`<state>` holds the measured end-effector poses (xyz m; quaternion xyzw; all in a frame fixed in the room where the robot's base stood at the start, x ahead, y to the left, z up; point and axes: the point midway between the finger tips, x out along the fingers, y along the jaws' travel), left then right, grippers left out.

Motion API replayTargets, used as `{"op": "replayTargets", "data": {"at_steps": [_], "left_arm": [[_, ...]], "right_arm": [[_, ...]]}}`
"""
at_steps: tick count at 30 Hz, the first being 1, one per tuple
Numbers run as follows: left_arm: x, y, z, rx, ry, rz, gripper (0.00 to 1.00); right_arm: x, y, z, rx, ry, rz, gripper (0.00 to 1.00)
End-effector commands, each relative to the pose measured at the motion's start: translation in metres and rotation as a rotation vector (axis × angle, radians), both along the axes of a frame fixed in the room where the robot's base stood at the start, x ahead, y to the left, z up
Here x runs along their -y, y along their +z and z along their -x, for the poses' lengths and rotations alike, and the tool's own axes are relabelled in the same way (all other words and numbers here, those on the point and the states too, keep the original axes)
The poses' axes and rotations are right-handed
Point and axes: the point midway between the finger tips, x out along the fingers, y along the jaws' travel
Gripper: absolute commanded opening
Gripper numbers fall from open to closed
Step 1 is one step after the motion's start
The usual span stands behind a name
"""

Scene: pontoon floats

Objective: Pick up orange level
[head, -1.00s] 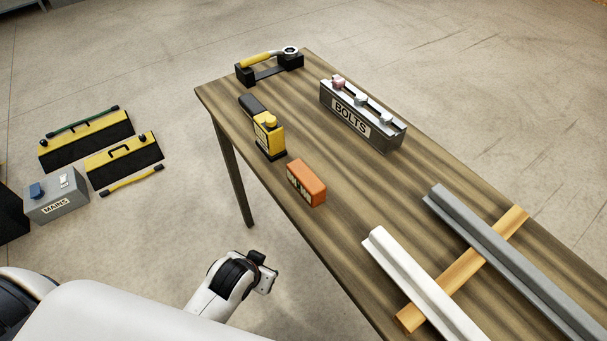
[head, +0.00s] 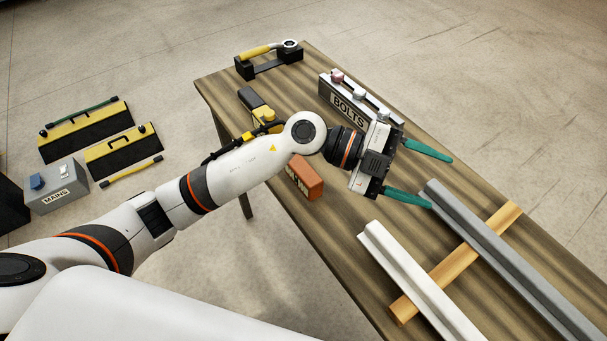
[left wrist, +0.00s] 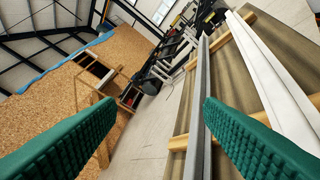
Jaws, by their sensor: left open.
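The orange level (head: 309,181) is a small orange block with dark markings on its front face. It stands on the wooden table near the near-left edge. My left arm crosses above it in the head view and hides its upper part. My left gripper (head: 430,177) is beyond the level, to its right, over the table. Its green fingers are spread wide with nothing between them. In the left wrist view the open fingers (left wrist: 160,140) point past the rails, and the level does not show. My right gripper is in neither view.
A grey BOLTS box (head: 346,107) stands just behind my left gripper. A yellow and black tool (head: 264,115) is partly hidden by my arm. A white rail (head: 415,280) and a grey rail (head: 500,255) lie on wooden strips at the right.

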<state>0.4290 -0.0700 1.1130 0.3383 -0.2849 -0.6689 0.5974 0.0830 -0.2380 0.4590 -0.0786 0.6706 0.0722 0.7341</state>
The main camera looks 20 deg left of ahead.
Motion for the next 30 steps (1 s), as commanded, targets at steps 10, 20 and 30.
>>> {"op": "replayTargets", "data": {"at_steps": [10, 20, 30], "left_arm": [[-0.159, -0.088, -0.070, -0.079, 0.106, -1.215, 0.62], [-0.214, -0.099, -0.087, -0.147, 0.253, -1.465, 0.62], [-0.213, -0.145, -0.087, -0.142, 0.250, -1.458, 0.62]], "right_arm": [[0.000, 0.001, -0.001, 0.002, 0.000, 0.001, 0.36], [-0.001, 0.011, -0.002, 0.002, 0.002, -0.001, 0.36], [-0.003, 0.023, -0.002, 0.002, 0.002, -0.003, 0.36]]}}
